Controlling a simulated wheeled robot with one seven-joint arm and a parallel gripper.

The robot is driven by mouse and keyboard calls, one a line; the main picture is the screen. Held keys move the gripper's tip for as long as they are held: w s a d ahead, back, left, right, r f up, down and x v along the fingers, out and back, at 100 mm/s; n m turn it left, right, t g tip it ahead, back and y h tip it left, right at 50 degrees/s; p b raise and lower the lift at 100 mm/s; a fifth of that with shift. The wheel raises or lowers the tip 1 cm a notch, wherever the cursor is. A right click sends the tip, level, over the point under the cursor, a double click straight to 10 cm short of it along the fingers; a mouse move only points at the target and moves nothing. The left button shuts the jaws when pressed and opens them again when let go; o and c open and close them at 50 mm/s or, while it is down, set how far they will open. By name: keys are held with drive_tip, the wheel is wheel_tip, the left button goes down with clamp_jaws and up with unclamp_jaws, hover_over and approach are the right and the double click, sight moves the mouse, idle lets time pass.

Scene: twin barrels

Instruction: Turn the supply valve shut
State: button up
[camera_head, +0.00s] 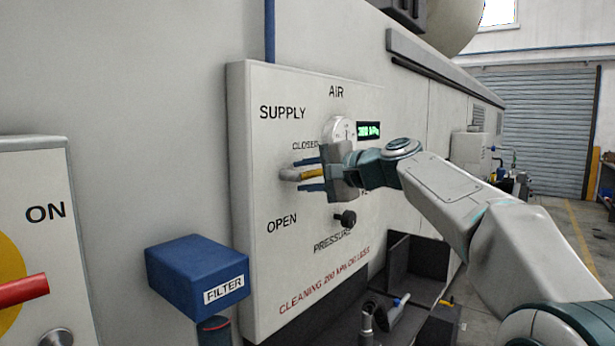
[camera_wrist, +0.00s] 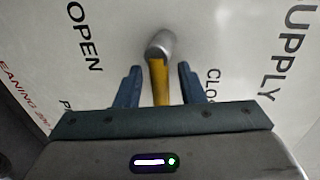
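The supply valve has a yellow lever (camera_head: 311,174) on a grey metal pivot, on the white AIR panel (camera_head: 262,95). In the head view the lever points right from its pivot, between the words CLOSED above and OPEN below. My gripper (camera_head: 309,174) is at the lever, with one blue finger above it and one below. In the wrist view the yellow lever (camera_wrist: 160,82) lies between the two fingers of my gripper (camera_wrist: 159,70). A gap shows on each side, so the gripper is open around the lever. The gripper body hides the lever's outer end.
A gauge (camera_head: 339,128) and a green display (camera_head: 369,131) sit above my gripper. A black PRESSURE knob (camera_head: 345,219) is below it. A blue FILTER box (camera_head: 197,274) juts out at lower left. A black holder (camera_head: 418,256) stands below right of the panel.

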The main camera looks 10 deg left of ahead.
drive_tip(key=b+v, duration=0.2)
drive_tip(key=v, duration=1.1)
drive_tip(key=shift+s+d+b, duration=0.2)
drive_tip(key=shift+d+b, duration=0.1)
drive_tip(key=s+d+f+n+g+h+p, duration=0.1)
drive_tip(key=s+d+f+h, duration=0.3)
drive_tip(key=s+f, duration=0.4)
drive_tip(key=s+d+f+n+g+h+p, duration=0.1)
drive_tip(key=s+d+f+h, duration=0.4)
drive_tip(key=f, duration=1.2)
drive_tip(key=s+d+f+n+g+h+p, duration=0.1)
drive_tip(key=s+d+f+h, duration=0.4)
drive_tip(key=s+f, duration=0.7)
drive_tip(key=d+f+n+g, duration=0.1)
drive_tip(key=d+n, duration=0.1)
drive_tip(key=shift+s+d+f+p, duration=0.3)
drive_tip(key=shift+s+d, duration=0.1)
